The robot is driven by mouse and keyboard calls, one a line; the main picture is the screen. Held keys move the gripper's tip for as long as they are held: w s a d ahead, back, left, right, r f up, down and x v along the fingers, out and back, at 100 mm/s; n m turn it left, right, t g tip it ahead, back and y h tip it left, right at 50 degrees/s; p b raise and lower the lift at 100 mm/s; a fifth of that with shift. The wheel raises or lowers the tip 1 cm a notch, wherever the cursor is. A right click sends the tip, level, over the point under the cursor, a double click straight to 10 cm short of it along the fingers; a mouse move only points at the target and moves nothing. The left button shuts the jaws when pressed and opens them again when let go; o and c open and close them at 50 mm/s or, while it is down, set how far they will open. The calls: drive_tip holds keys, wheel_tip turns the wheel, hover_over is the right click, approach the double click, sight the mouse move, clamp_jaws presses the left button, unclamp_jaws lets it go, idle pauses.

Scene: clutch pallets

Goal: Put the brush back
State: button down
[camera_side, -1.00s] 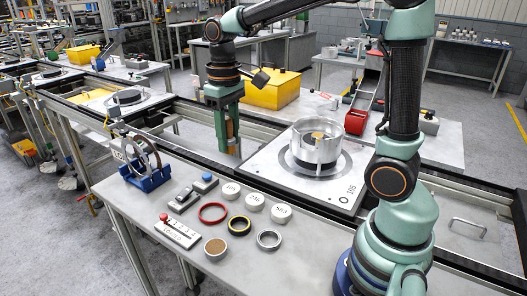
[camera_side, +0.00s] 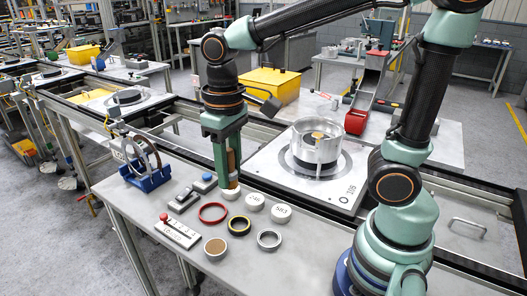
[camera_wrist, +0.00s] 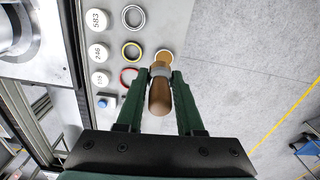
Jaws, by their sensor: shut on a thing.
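The brush has a brown wooden handle, seen in the wrist view (camera_wrist: 160,96) between the two fingers, with a grey band near the fingertips. My gripper (camera_wrist: 161,76) is shut on it. In the side view my gripper (camera_side: 229,187) points down above the near bench, by the white caps, with part of the brown handle (camera_side: 232,160) showing between the fingers. A round white pot with a brown top (camera_side: 215,247) stands at the bench's front; in the wrist view the pot (camera_wrist: 164,56) shows just beyond the brush.
White numbered caps (camera_side: 281,212), a red ring (camera_side: 212,212), a yellow-black ring (camera_side: 239,225) and a silver ring (camera_side: 269,239) lie nearby. A blue stand with rings (camera_side: 148,179) is at left. A metal housing (camera_side: 317,146) sits on a pallet behind.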

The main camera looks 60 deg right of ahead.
drive_tip(key=s+a+f, duration=0.2)
drive_tip(key=s, duration=0.1)
hover_over(241, 267)
wheel_tip(241, 267, down, 15)
drive_tip(key=shift+r, duration=0.15)
drive_tip(key=shift+f, duration=2)
drive_tip(key=shift+f, duration=0.1)
drive_tip(key=c, duration=0.5)
unclamp_jaws()
drive_tip(key=shift+c, duration=0.2)
